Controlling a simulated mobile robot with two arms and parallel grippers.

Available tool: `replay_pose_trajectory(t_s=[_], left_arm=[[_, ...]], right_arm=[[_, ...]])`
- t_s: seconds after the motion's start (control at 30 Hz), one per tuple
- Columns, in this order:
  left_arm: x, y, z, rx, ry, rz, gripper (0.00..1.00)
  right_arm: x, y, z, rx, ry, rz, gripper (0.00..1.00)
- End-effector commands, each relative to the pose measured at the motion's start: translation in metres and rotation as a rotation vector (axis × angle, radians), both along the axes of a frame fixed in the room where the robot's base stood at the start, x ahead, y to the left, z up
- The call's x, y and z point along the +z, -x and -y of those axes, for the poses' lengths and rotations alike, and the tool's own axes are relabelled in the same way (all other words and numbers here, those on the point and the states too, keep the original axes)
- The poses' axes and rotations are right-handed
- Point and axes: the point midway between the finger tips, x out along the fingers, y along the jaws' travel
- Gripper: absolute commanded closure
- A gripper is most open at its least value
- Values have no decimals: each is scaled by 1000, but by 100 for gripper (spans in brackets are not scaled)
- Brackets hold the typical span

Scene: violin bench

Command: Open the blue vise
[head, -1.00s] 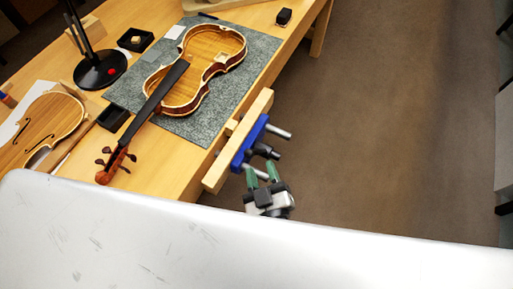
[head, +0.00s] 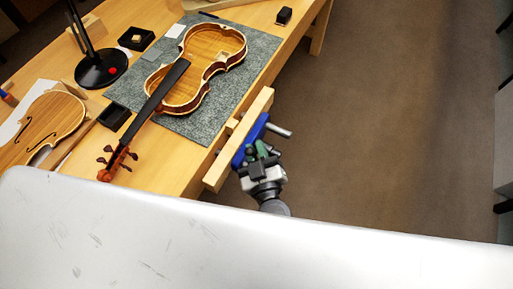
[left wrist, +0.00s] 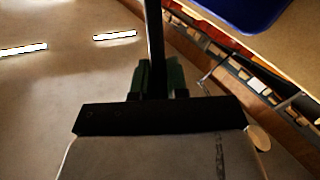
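The blue vise (head: 251,136) is mounted at the bench's front edge, with a long pale wooden jaw (head: 222,168) and a grey metal rod (head: 279,130) sticking out. Its blue body also shows at the top right of the left wrist view (left wrist: 250,10). My left gripper (head: 257,150) is at the front of the vise, its green fingers close together. In the left wrist view, a dark handle bar (left wrist: 153,35) runs up between the fingers, which appear shut on it. The fingers partly hide the vise's screw. My right gripper is not in view.
A violin body with neck (head: 205,62) lies on a grey mat (head: 232,98), its scroll reaching toward the bench's front edge. A violin plate (head: 40,125), a black lamp base (head: 100,70) and small black boxes stand on the bench. The floor (head: 390,130) right of the vise is clear.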

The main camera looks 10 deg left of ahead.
Motion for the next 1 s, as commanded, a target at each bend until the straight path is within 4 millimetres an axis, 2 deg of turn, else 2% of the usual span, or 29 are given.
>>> replay_pose_trajectory(t_s=[0.27, 0.47, 0.67, 1.0], left_arm=[[-1, 1, 0, 1, 0, 2, 100], [-6, 5, -1, 1, 14, 43, 100], [-18, 15, -4, 0, 48, 150, 100], [-43, 34, -11, 1, 134, 417, 100]], right_arm=[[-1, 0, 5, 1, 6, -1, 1], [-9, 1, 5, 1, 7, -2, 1], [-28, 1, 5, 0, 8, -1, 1], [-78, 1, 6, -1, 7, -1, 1]])
